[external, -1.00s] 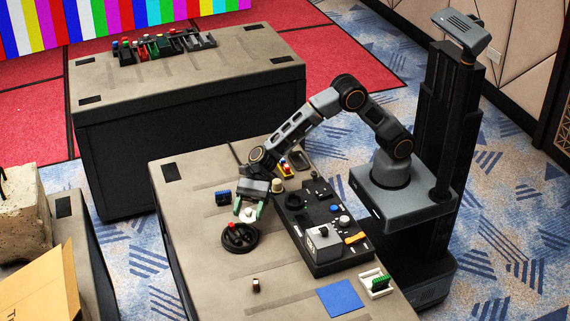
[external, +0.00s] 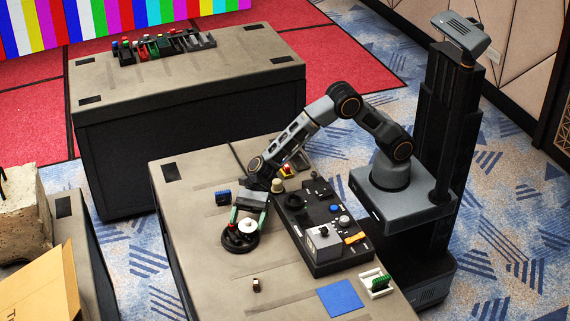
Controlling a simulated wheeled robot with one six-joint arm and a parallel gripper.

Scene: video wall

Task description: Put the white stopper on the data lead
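The white stopper (external: 248,226) is at the black ring-shaped coil (external: 228,243), which I take to be the data lead, on the near table. It covers or stands just in front of the spot where the coil's red end showed. Whether it is fully seated is too small to tell. My gripper (external: 248,220) points down over the coil, with its green fingers spread on either side of the stopper. Gaps show between the fingers and the stopper.
A black control panel (external: 333,247) with knobs and a grey box stands right of the coil. A small brown-white piece (external: 256,285), a blue mat (external: 340,298) and a green-and-white holder (external: 377,283) lie toward the front.

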